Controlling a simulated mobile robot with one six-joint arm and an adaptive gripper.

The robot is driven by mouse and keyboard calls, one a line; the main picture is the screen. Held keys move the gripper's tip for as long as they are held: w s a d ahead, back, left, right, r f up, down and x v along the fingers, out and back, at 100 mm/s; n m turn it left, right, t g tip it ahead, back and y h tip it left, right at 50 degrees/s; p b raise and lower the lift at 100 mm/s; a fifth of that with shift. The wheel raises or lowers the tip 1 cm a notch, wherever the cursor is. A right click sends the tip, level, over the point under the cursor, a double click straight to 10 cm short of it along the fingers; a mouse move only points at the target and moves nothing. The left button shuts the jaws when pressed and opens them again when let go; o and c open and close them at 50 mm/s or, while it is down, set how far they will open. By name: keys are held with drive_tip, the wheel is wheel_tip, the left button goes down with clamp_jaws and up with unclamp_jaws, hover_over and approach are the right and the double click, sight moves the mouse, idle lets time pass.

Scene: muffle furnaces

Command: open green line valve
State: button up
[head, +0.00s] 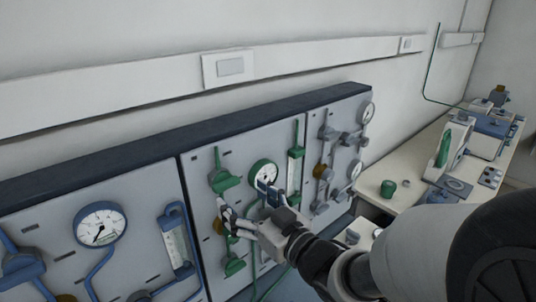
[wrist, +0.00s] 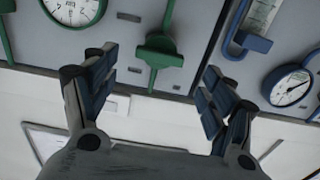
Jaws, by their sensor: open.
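The green line panel (head: 207,160) is the middle panel in the head view. Its upper green valve (head: 224,181) has a wide handle on a green vertical pipe. A lower green valve (head: 234,264) sits below, partly behind my arm. My gripper (head: 246,203) is open in front of the panel, just below and right of the upper valve in the head view. In the wrist view, which looks upside down, the upper green valve (wrist: 158,52) appears between and beyond the spread fingers of my gripper (wrist: 157,66). Nothing is between the fingers, and I see no contact.
A round gauge (head: 264,173) and a green flow tube (head: 295,168) sit close to the gripper. A blue line panel with a gauge (head: 100,225) is at left. A grey panel (head: 340,127) and a bench (head: 405,202) with equipment are at right.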

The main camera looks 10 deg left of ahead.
sight(229, 186)
drive_tip(key=x, duration=0.7)
drive_tip(key=shift+w+a, duration=0.1)
drive_tip(key=shift+w, duration=0.05)
drive_tip(key=shift+c, duration=0.3)
drive_tip(key=c, duration=1)
